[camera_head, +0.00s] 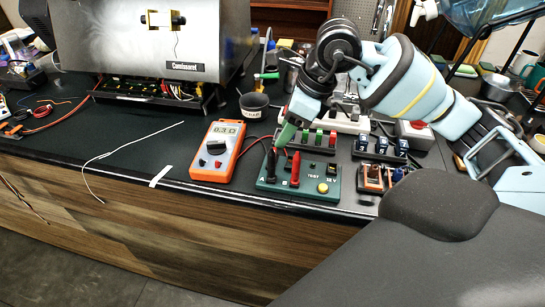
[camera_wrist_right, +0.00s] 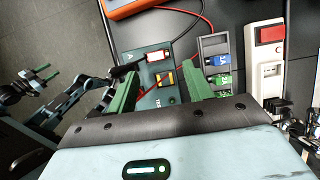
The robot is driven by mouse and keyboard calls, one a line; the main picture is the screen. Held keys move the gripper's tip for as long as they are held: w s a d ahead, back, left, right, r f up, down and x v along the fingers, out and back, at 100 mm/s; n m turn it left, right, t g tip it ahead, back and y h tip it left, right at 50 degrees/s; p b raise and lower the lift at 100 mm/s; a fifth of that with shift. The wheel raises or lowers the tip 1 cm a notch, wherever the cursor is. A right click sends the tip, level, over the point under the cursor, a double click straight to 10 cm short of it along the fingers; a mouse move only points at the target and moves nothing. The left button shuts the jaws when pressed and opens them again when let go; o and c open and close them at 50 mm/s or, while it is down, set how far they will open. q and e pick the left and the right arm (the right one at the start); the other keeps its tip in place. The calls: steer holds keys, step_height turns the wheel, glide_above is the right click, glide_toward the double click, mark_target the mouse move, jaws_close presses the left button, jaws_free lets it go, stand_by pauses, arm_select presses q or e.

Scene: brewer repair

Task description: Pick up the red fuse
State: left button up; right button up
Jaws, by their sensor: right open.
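My right gripper (camera_head: 283,137) points down above the green test board (camera_head: 335,194) in the head view. In the right wrist view its two green fingers (camera_wrist_right: 162,90) are wide apart with nothing held. A small red piece (camera_wrist_right: 157,56) on the board shows between and beyond them; an upright red piece (camera_head: 295,168) stands there in the head view. I cannot tell whether this is the red fuse or a probe. A fuse rack (camera_head: 318,147) stands behind the board with coloured fuses, partly hidden by my gripper. The wrist view shows a blue (camera_wrist_right: 215,61) and a green one (camera_wrist_right: 222,80).
An orange multimeter (camera_head: 215,151) lies left of the board, with a red lead (camera_head: 252,141) running towards it. A black probe (camera_head: 271,163) stands on the board. A dark cup (camera_head: 254,105) and a blue fuse rack (camera_head: 380,149) are nearby. The bench's left front is mostly clear.

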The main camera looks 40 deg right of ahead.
steer(key=shift+a+x, duration=0.2)
steer(key=shift+x, duration=1.3)
steer(key=shift+a+x, duration=0.2)
steer(key=shift+x, duration=1.3)
steer(key=shift+r, duration=0.1)
steer(key=c, duration=1.1)
steer(key=shift+o, duration=0.2)
step_height(320, 180, up, 10)
steer(key=shift+p, duration=0.35)
